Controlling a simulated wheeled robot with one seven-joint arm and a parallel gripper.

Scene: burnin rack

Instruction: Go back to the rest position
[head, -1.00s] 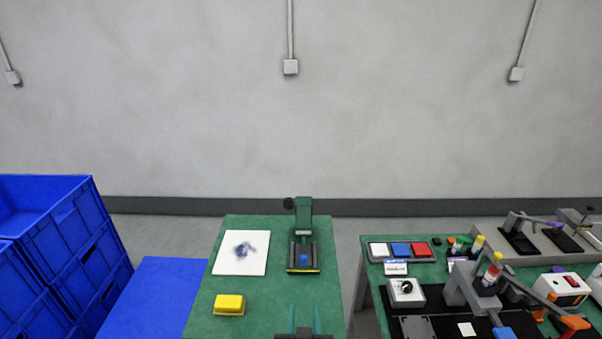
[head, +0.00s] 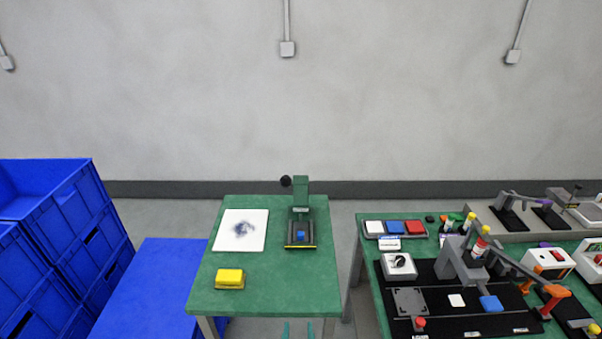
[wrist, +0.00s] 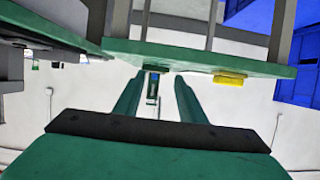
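My gripper (head: 298,330) shows only as two green fingertips at the bottom edge of the head view, in front of the green table (head: 262,290). In the wrist view my gripper (wrist: 161,76) has its two fingers apart, with nothing between them. The wrist picture appears upside down, with the table's edge (wrist: 130,50) across the top. The rest of my arm is out of the head view.
The table holds a yellow block (head: 230,279), a stained white sheet (head: 240,231) and a green press-like device (head: 301,222). Blue crates (head: 50,240) and a blue surface (head: 150,285) stand left. A crowded second bench (head: 372,262) stands right, across a narrow gap.

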